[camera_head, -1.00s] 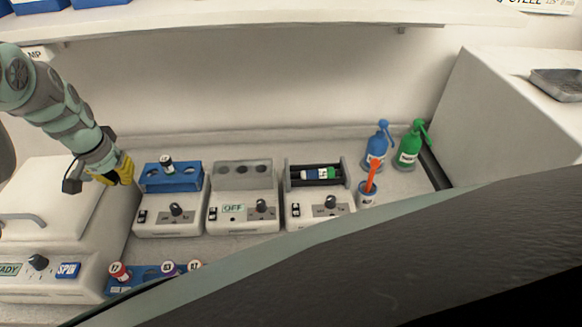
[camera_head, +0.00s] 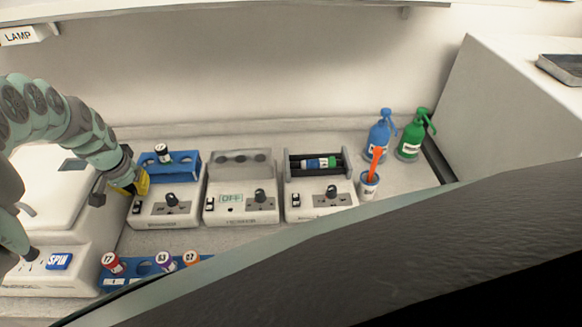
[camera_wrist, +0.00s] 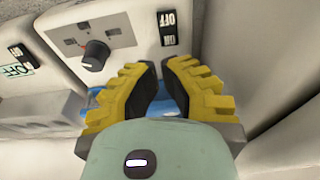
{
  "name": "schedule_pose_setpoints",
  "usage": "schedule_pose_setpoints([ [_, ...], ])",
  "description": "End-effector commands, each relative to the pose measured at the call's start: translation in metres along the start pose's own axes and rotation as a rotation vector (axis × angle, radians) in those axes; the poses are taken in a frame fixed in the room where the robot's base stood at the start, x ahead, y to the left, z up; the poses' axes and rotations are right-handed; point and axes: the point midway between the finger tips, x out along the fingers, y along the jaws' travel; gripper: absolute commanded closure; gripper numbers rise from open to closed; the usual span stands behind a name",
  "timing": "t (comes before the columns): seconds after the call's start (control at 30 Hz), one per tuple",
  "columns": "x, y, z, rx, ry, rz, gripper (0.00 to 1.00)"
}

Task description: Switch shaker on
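Three white benchtop units stand in a row; their name labels are too small to read, so I cannot tell by label which is the shaker. The left unit (camera_head: 164,216) carries a blue rack (camera_head: 184,168) with one capped vial (camera_head: 162,154). It has a dark knob (camera_wrist: 95,55) and a black rocker switch (camera_wrist: 168,28) marked ON and OFF. My gripper (camera_head: 138,187), with yellow-backed fingers, is at this unit's left front, near the switch. In the wrist view its fingertips (camera_wrist: 160,68) are together, pointing toward the switch, with nothing held.
The middle unit (camera_head: 240,212) shows OFF; the right unit (camera_head: 318,205) holds a tube. A centrifuge-like box with a SPIN button (camera_head: 59,262) is left. A blue tube rack (camera_head: 140,272) lies in front. Blue (camera_head: 379,140) and green bottles (camera_head: 411,140) and a cup (camera_head: 369,187) stand right.

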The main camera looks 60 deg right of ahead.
Motion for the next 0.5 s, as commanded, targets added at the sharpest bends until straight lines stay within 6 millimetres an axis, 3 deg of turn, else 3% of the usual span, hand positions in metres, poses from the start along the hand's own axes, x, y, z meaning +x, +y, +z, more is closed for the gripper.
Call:
schedule_pose_setpoints([
  [0.2,0.019,0.004,-0.001,0.004,0.000,0.003,1.00],
  [0.5,0.030,0.002,0.001,0.005,-0.005,0.001,1.00],
])
